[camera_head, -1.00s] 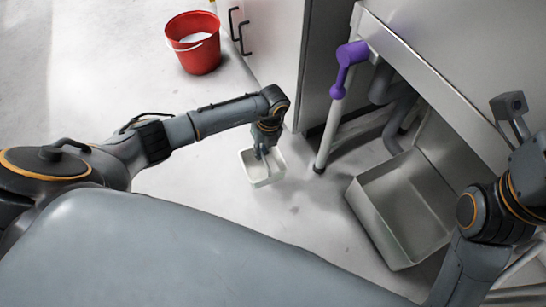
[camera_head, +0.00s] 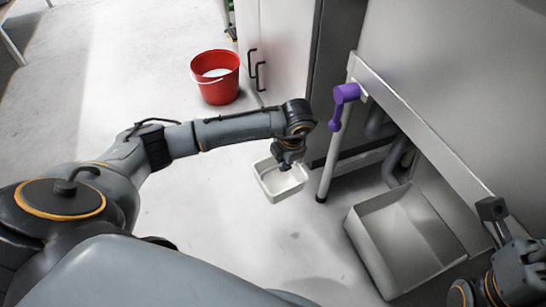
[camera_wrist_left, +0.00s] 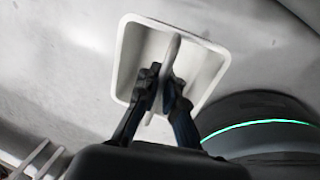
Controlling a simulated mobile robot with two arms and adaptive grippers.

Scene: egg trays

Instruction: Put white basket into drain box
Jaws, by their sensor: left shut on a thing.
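The white basket (camera_head: 267,186) is a small open tub with a handle across it. It hangs from my left gripper (camera_head: 287,164), left of the purple-topped pipe. In the left wrist view the gripper (camera_wrist_left: 163,92) is shut on the handle of the basket (camera_wrist_left: 128,70). The basket's inside looks empty there. The drain box (camera_head: 366,247) is a large open grey metal box on the floor at the right, under the counter. It looks empty. The basket is apart from it, to its left. My right arm shows at the right edge, but its fingertips do not show clearly.
A purple fitting (camera_head: 343,98) tops a pale upright pipe (camera_head: 331,150) between basket and box. Grey drain pipes (camera_head: 392,160) hang behind it. A metal counter edge (camera_head: 425,128) slopes above the box. A red bucket (camera_head: 216,82) stands at the back left. The floor in front is clear.

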